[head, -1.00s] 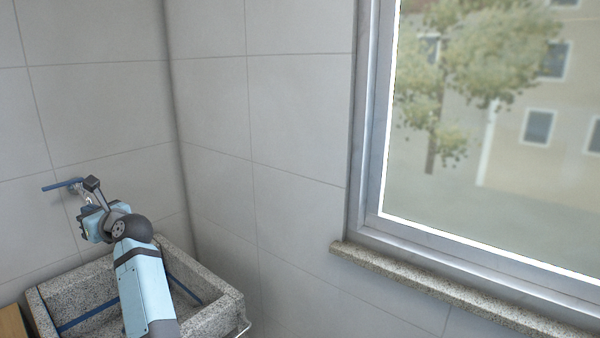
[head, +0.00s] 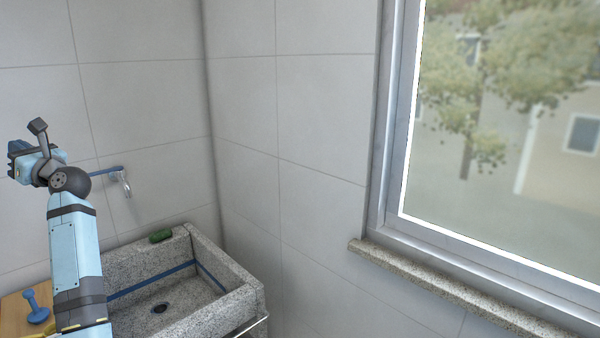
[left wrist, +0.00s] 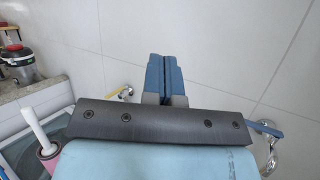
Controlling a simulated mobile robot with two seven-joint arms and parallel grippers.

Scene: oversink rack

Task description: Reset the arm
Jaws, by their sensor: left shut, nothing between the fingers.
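My left arm rises from the bottom left of the head view. My left gripper (head: 18,158) is up in front of the tiled wall, left of the faucet, and its fingers are small and partly hidden there. In the left wrist view the two blue fingers of my left gripper (left wrist: 163,78) lie side by side, shut, with nothing between them. Wall tiles stand behind them. My right gripper is not in view.
A granite sink (head: 215,316) with a drain stands right of my arm. A green item (head: 160,236) lies on its rim. A blue-handled faucet (head: 122,178) is above. A wooden board (head: 14,314) with a blue object (head: 36,308) is at left. A window sill (head: 440,289) juts out right.

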